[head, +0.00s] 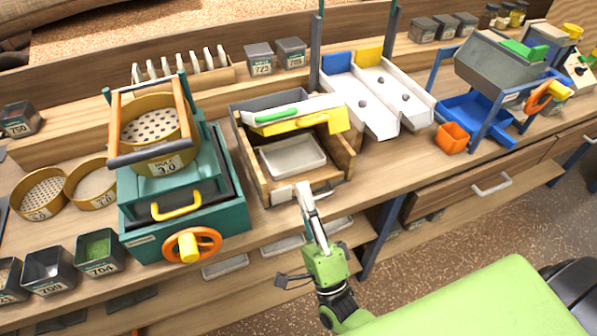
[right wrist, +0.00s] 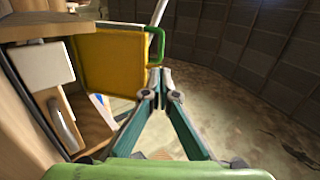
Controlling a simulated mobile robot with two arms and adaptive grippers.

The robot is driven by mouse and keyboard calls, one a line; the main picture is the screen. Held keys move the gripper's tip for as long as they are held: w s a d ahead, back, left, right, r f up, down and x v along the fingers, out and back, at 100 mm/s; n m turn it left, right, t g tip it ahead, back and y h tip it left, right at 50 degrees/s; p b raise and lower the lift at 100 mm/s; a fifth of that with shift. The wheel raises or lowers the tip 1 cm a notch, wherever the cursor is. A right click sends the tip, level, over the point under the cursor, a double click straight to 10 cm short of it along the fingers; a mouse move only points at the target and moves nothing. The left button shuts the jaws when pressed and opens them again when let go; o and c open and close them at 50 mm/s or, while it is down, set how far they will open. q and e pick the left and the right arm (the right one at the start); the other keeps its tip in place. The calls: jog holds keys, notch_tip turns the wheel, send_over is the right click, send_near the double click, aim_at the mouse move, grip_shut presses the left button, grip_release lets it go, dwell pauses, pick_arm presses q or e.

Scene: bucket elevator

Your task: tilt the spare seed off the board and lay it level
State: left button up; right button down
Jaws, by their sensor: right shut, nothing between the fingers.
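A board with a white top, a yellow side (head: 290,122) and a green handle (head: 277,114) lies across the open wooden box (head: 346,163), above a pale tray (head: 293,157). In the right wrist view its yellow face (right wrist: 112,62) and green handle (right wrist: 157,45) show just beyond my fingers. My right gripper (head: 301,188) is shut and empty at the front edge of the box. Its closed fingertips also show in the right wrist view (right wrist: 161,82). I cannot make out a seed on the board. My left gripper is not in view.
A teal sieve machine (head: 138,243) with an orange handwheel (head: 194,244) stands left of the box. White chutes (head: 392,118) with small dark round spots stand to its right. An orange cup (head: 452,137) and blue frame (head: 490,125) are farther right.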

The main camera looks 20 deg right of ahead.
aim_at(284, 120)
jog(key=p+x, duration=0.4)
jog(key=x, duration=0.8)
jog(key=shift+r, duration=0.15)
jog(key=shift+w, duration=0.1)
jog(key=shift+w+r+p, duration=0.25)
jog(key=shift+r, duration=0.3)
jog(key=shift+w+r+p, duration=0.2)
jog(key=shift+w+r, duration=0.05)
jog(key=shift+r, duration=0.25)
